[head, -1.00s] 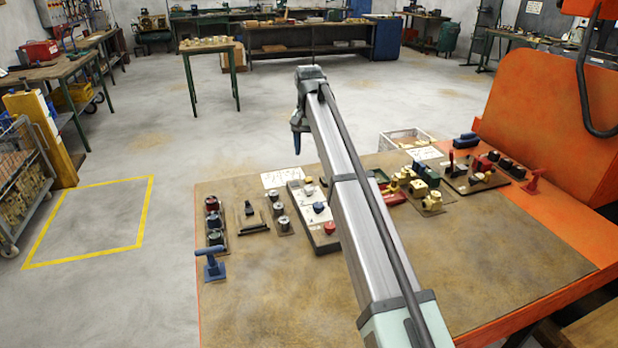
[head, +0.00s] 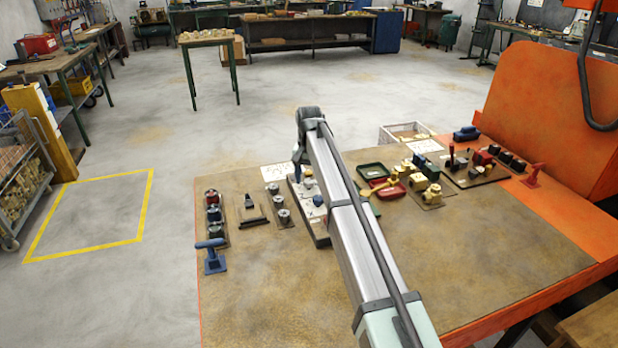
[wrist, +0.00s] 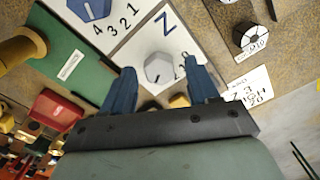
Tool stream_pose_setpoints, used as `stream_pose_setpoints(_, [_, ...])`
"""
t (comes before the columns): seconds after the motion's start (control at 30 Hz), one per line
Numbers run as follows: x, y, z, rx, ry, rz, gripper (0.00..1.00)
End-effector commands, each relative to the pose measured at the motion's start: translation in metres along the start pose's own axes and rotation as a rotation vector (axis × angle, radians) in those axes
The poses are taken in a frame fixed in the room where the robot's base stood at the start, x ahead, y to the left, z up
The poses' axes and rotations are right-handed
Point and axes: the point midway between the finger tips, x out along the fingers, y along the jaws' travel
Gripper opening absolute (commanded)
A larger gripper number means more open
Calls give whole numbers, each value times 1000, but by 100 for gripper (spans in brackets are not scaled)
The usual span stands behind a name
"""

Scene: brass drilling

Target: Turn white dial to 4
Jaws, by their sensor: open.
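The white dial (wrist: 158,67) is a pale faceted knob on a white panel with black digits. In the wrist view it lies between and just beyond my two fingertips; I cannot tell whether they touch it. My gripper (wrist: 162,78) is open, with blue fingers on either side of the dial. The right finger covers some of the dial's digits, and its setting cannot be read. The blue dial (wrist: 90,6) sits on the same panel, with 4, 3, 2, 1 printed near it. In the head view my arm partly hides the panel (head: 318,238).
A green tray (head: 373,170) and a red tray (head: 388,187) lie right of the panel. Small knob blocks (head: 280,205) and a blue handle (head: 212,258) stand to its left. The bench front (head: 500,260) is clear.

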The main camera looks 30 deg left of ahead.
Motion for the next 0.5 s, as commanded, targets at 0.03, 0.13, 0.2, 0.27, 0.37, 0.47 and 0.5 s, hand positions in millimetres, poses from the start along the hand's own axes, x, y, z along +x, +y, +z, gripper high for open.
stream_pose_setpoints(0.03, [1,0,0,0,0,0,60])
stream_pose_setpoints(0.13, [2,0,0,0,0,0,60])
stream_pose_setpoints(0.2, [2,0,0,0,0,0,60])
stream_pose_setpoints(0.27, [2,0,0,0,0,0,60])
stream_pose_setpoints(0.37, [1,0,0,0,0,0,53])
stream_pose_setpoints(0.47, [1,0,0,0,0,0,43])
stream_pose_setpoints(0.5, [1,0,0,0,0,0,39])
